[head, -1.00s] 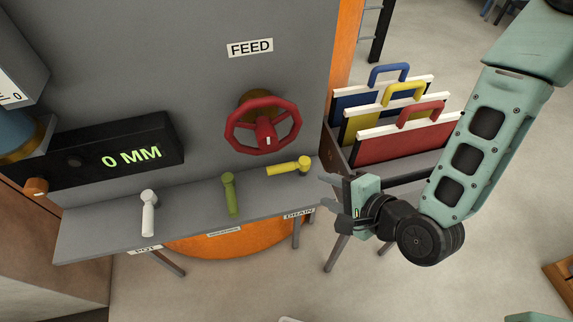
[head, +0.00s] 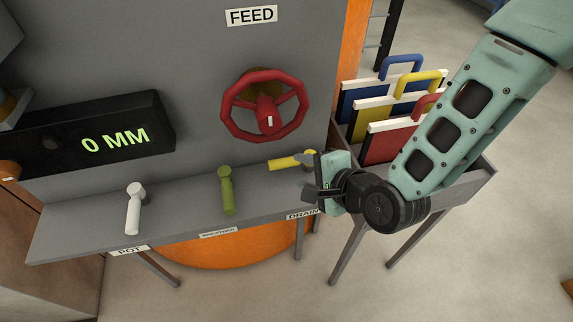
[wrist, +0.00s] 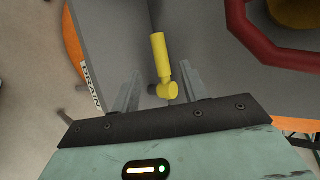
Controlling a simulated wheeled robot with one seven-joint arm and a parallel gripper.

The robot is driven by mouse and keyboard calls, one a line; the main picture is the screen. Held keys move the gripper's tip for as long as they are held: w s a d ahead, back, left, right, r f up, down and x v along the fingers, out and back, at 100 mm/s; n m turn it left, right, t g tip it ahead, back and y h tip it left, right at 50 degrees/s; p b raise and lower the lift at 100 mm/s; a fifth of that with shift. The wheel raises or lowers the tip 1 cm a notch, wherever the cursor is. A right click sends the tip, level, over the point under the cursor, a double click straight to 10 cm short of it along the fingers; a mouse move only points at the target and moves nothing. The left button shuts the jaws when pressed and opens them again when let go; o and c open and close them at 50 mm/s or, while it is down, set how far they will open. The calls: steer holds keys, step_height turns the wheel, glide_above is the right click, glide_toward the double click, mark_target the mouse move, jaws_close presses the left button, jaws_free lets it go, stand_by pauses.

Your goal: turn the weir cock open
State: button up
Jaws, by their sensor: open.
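Three cocks stand on the grey ledge (head: 180,222): a white one (head: 133,210) over the label POT, a green one (head: 227,192) over a label too small to read, and a yellow one (head: 284,163) near the label DRAIN. I see no readable label WEIR. The white and green handles point toward the ledge's front; the yellow handle points left along it. My gripper (head: 309,176) is open and empty at the ledge's right end, beside the yellow cock's pivot. In the wrist view the yellow cock (wrist: 159,58) shows between and beyond the open fingers (wrist: 160,88); contact cannot be told.
A red handwheel (head: 265,104) under FEED sticks out from the panel above the ledge. A dark display (head: 90,137) reads 0 MM at left. A rack (head: 462,190) with blue, yellow and red handled boards stands close behind my gripper at right.

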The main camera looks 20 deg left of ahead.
mark_target(283, 165)
steer(key=p+x, duration=0.1)
steer(key=x, duration=0.6)
steer(key=shift+f, duration=0.1)
steer(key=shift+a, duration=0.1)
jaws_close()
